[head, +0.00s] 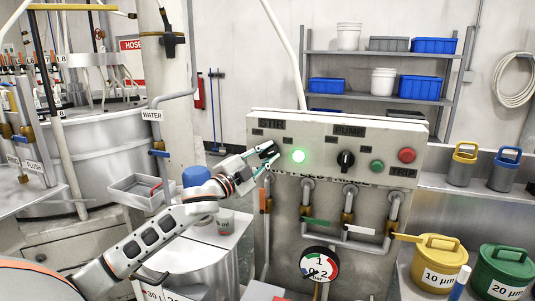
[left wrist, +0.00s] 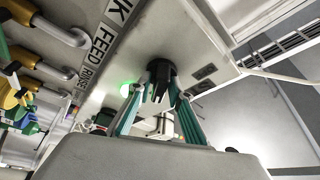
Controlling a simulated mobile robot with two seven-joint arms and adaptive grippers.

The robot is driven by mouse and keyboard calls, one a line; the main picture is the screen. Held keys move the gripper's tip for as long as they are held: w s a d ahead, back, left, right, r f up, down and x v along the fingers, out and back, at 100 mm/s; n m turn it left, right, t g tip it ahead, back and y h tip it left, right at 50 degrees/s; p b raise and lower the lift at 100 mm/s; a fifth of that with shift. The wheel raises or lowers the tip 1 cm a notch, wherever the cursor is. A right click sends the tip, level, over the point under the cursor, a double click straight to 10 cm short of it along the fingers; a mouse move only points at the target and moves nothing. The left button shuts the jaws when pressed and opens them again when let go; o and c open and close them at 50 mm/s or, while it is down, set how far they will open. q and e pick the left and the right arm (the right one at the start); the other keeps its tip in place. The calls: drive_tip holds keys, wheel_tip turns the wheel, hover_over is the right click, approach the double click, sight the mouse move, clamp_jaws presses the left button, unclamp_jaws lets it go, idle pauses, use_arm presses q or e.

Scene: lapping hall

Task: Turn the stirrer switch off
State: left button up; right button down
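In the left wrist view the black switch knob (left wrist: 160,76) shows between the fingertips. A green lamp (head: 298,156) beside it is lit, and its glow (left wrist: 127,88) shows in the left wrist view. My left gripper (head: 269,153) is at the switch, its teal fingers (left wrist: 158,98) apart on either side of the knob. A gap seems to show beside the knob; contact is unclear. My right gripper is not in view.
The pump knob (head: 346,160), a green button (head: 377,167) and a red trip button (head: 407,155) are further right on the panel. Pipes with valves and a pressure gauge (head: 319,265) are below. Yellow (head: 439,262) and green (head: 503,272) canisters stand at right.

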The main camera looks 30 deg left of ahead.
use_arm(q)
clamp_jaws()
drive_tip(key=shift+f+n, duration=0.1)
drive_tip(key=shift+n, duration=0.2)
drive_tip(key=n+t+y, duration=0.1)
drive_tip(key=n, duration=0.2)
drive_tip(key=n+y, duration=0.2)
drive_tip(key=n, duration=0.2)
drive_tip(key=shift+t, duration=0.4)
drive_tip(key=n+y, duration=0.2)
drive_tip(key=n, duration=0.2)
drive_tip(key=n+y, duration=0.2)
drive_tip(key=n, duration=0.2)
drive_tip(key=shift+n+y, duration=0.3)
drive_tip(key=shift+n, duration=0.2)
unclamp_jaws()
